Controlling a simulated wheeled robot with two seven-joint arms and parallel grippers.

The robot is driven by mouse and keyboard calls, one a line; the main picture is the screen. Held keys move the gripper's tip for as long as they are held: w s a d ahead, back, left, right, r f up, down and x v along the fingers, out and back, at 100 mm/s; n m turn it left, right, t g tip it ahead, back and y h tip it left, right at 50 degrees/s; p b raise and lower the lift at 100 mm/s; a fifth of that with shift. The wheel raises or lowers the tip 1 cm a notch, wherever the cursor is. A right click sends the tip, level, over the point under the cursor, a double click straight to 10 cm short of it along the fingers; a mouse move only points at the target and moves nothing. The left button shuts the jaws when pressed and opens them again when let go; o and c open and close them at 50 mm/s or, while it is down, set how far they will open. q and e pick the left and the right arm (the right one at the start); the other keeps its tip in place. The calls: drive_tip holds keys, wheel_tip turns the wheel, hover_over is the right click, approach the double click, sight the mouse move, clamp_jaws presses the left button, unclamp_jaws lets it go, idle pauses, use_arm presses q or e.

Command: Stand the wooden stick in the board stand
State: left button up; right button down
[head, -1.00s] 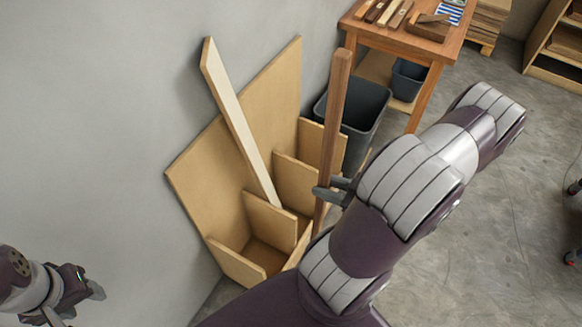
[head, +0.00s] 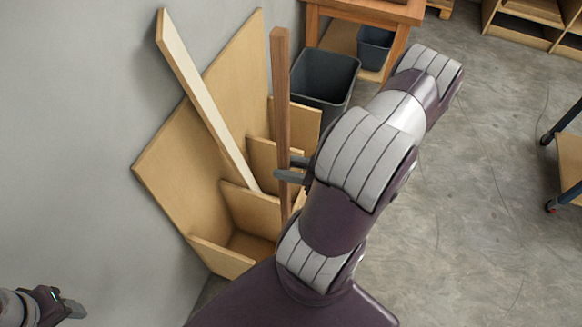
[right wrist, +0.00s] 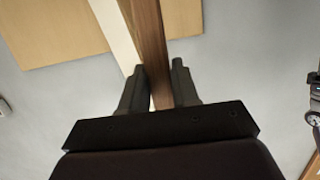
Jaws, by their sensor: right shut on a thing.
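The brown wooden stick (head: 281,95) is long and stands nearly upright in the head view. My right gripper (head: 288,174) is shut on it below its middle; the right wrist view shows the stick (right wrist: 150,45) between both fingers (right wrist: 157,85). The plywood board stand (head: 180,150) leans against the wall, with several low dividers at its front. The stick is at the stand's right side, overlapping its dividers in the picture. Its lower end is hidden near my arm, so I cannot tell whether it is inside a compartment. My left gripper (head: 68,306) is partly in view, away from the stand.
A pale board (head: 205,105) leans in the stand, left of the stick. A dark grey bin (head: 325,75) stands behind right, by a wooden table (head: 370,10) with a smaller bin (head: 374,48) under it. The grey wall (head: 70,120) closes the left side.

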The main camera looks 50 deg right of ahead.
drive_tip(key=w+a+b, duration=0.2)
drive_tip(key=w+a, duration=0.1)
drive_tip(key=w, duration=0.5)
drive_tip(key=w+a+b, duration=0.1)
drive_tip(key=w+a, duration=0.3)
drive_tip(key=w, duration=0.4)
wheel_tip(320, 180, down, 20)
drive_tip(key=b, duration=1.5)
drive_tip(key=shift+d+r, duration=0.2)
drive_tip(key=shift+s+f, duration=0.1)
drive_tip(key=shift+g, duration=0.3)
drive_tip(key=x, duration=0.2)
drive_tip(key=f+b+x, duration=0.1)
drive_tip(key=x, duration=0.2)
drive_tip(key=shift+f+b, duration=0.1)
drive_tip(key=shift+b, duration=0.2)
idle(0.5)
